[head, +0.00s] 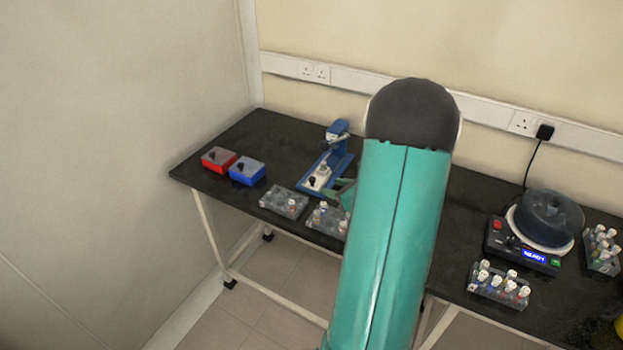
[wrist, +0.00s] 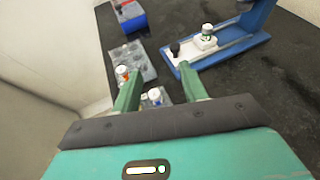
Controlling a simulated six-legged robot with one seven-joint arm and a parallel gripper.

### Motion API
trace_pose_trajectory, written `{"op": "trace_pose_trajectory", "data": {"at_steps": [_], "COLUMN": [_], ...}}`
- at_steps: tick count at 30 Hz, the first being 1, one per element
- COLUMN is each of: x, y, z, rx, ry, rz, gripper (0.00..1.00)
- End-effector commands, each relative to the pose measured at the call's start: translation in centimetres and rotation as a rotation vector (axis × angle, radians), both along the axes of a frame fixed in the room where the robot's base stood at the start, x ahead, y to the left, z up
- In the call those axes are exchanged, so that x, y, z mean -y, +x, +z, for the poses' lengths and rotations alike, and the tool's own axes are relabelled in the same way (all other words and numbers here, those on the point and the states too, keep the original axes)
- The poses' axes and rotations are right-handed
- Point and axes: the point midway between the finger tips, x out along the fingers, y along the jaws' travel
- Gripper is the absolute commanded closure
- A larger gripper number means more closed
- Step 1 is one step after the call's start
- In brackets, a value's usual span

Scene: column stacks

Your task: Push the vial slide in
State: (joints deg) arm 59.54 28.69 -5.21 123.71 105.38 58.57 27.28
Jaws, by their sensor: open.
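The vial slide (head: 318,178) is a white block with a black knob at its front end. It sits on the rail of a blue capping stand (head: 340,165). In the wrist view the slide (wrist: 193,49) is pulled toward the near end of the blue base, with a white-capped vial (wrist: 207,32) standing on it. The black knob (wrist: 175,48) is at its left end. My gripper (wrist: 160,71) is open and empty. Its green fingers are apart, short of the knob, with the right finger nearest. In the head view my arm partly hides the gripper (head: 345,190).
Two vial racks (head: 283,203) (head: 326,220) stand in front of the stand, under and beside my fingers. Red (head: 218,160) and blue (head: 247,173) boxes lie to the left. A centrifuge (head: 540,222) and more racks (head: 500,287) are at right. Black bench is clear right of the stand.

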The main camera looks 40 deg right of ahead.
Motion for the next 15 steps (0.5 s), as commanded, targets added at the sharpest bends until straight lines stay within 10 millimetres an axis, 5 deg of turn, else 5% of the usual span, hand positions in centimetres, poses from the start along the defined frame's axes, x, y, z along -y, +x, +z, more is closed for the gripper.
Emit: {"op": "trace_pose_trajectory", "data": {"at_steps": [5,15], "x": [2.2,2.4], "y": [-0.8,4.5], "z": [-1.4,-3.5], "rx": [0.014,0.013], "ry": [0.045,0.045], "rz": [-0.087,-0.077], "gripper": [0.57,0.57]}}
